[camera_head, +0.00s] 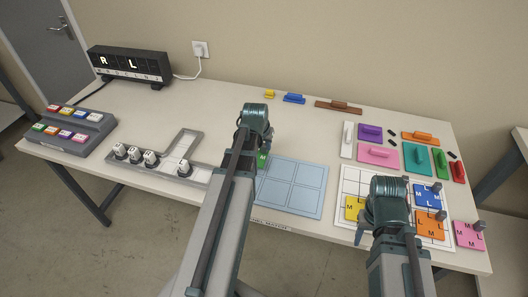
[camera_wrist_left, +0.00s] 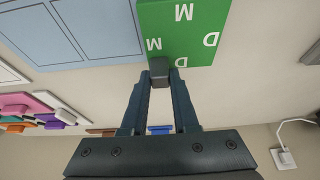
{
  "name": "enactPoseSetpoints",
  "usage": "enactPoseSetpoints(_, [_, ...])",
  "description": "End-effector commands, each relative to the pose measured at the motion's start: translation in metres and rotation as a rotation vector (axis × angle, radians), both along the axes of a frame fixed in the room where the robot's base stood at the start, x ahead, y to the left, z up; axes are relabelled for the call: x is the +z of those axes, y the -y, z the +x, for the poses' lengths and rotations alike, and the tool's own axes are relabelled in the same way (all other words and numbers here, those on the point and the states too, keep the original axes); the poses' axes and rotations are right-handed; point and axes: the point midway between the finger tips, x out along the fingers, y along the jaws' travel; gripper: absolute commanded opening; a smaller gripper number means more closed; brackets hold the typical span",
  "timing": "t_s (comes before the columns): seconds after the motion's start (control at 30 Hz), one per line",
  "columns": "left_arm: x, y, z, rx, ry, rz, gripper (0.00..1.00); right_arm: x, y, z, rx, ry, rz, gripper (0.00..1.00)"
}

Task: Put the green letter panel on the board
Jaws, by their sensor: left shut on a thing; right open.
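The green letter panel (camera_wrist_left: 185,28) carries white letters M and D. In the left wrist view my left gripper (camera_wrist_left: 159,72) is shut on the grey knob at its edge. In the head view only a small green part (camera_head: 263,158) shows beside my left arm, at the left edge of the light blue board (camera_head: 289,185). The blue board has outlined squares and looks empty where visible. I cannot tell whether the panel touches the table. My right gripper (camera_head: 363,232) is open near the white board (camera_head: 352,181), which holds yellow, blue and orange letter panels; my arm hides part of it.
A pink letter panel (camera_head: 468,234) lies right of the white board. Several coloured handled blocks (camera_head: 378,154) lie behind it. A grey track with white pieces (camera_head: 187,147), a button box (camera_head: 71,130) and a black letter display (camera_head: 129,65) stand on the left.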

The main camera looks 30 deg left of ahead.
Motion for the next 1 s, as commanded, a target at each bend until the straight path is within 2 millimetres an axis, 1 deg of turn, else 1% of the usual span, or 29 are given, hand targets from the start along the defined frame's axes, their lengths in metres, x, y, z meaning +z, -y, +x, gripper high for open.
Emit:
enactPoseSetpoints(0.03, [-0.016, 0.001, -0.001, 0.0, 0.0, 0.0, 0.0, -0.016, 0.0, 0.0, 0.0, 0.0, 0.0, 0.5])
enactPoseSetpoints(0.1, [-0.025, 0.001, -0.001, 0.0, 0.0, 0.0, 0.0, -0.025, 0.0, 0.0, 0.0, 0.0, 0.0, 0.5])
enactPoseSetpoints(0.17, [-0.03, 0.001, -0.001, 0.0, 0.0, 0.0, 0.0, -0.029, 0.0, 0.0, 0.0, 0.0, 0.0, 0.5])
enactPoseSetpoints(0.47, [-0.028, 0.001, -0.001, 0.0, 0.0, 0.0, 0.0, -0.028, 0.0, 0.0, 0.0, 0.0, 0.0, 0.5])
enactPoseSetpoints(0.6, [-0.033, 0.001, -0.001, 0.0, 0.0, 0.0, 0.0, -0.033, 0.0, 0.0, 0.0, 0.0, 0.0, 0.5])
enactPoseSetpoints(0.63, [-0.032, 0.001, -0.001, 0.0, 0.0, 0.0, 0.32, -0.031, 0.0, 0.0, 0.0, 0.0, 0.0, 0.5])
enactPoseSetpoints(0.77, [-0.031, 0.001, -0.001, 0.0, 0.0, 0.0, 0.55, -0.031, 0.0, 0.0, 0.0, 0.0, 0.0, 0.5])
enactPoseSetpoints(0.8, [-0.031, 0.001, -0.001, 0.0, 0.0, 0.0, 0.58, -0.031, 0.0, 0.0, 0.0, 0.0, 0.0, 0.5])
enactPoseSetpoints(1.0, [-0.031, 0.001, -0.001, 0.0, 0.0, 0.0, 0.58, -0.031, 0.0, 0.0, 0.0, 0.0, 0.0, 0.5])
